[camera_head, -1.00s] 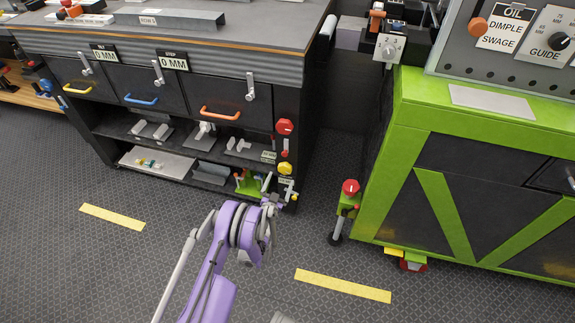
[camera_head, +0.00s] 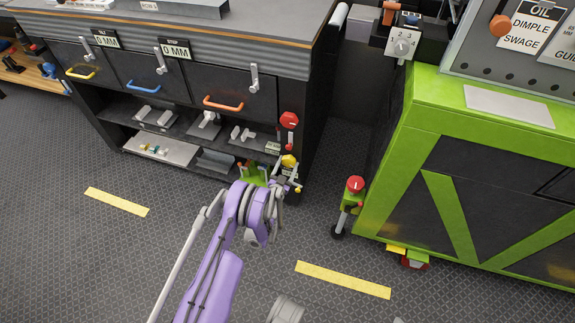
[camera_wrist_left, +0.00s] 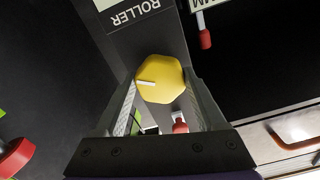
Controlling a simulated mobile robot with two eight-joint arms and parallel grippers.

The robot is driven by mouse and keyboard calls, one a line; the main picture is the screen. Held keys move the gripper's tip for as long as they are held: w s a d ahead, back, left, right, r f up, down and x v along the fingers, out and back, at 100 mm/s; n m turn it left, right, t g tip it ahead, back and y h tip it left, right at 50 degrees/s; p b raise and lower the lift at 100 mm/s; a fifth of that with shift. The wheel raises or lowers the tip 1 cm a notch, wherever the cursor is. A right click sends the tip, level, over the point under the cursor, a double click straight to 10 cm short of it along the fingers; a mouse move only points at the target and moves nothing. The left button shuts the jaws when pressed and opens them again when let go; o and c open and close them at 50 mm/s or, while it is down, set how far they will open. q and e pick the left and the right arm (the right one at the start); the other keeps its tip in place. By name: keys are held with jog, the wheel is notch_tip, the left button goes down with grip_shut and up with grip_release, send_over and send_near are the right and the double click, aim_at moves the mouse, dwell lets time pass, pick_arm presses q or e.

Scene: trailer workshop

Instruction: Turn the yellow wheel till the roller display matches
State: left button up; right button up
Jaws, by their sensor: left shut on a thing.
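The yellow wheel (camera_head: 289,160) is a small faceted knob low on the right end of the dark workbench. In the left wrist view, the yellow wheel (camera_wrist_left: 160,82) has a white mark on its face and sits between my fingers. My left gripper (camera_head: 287,176) is at the wheel and shut on it; the fingers (camera_wrist_left: 160,98) show on both sides of it. A ROLLER label (camera_wrist_left: 135,14) shows upside down above the wheel, with a pale panel partly cut off beside it. No roller reading is legible. My right gripper is not in view.
A red wheel (camera_head: 289,119) and a red-tipped lever (camera_head: 290,141) are above the yellow wheel. A green cabinet (camera_head: 430,110) stands to the right, with a red knob (camera_head: 355,184) at its corner. Patterned floor (camera_head: 330,245) is open in front.

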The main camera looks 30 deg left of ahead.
pick_arm(q)
jog(key=c, duration=0.4)
jog(key=shift+n, duration=0.3)
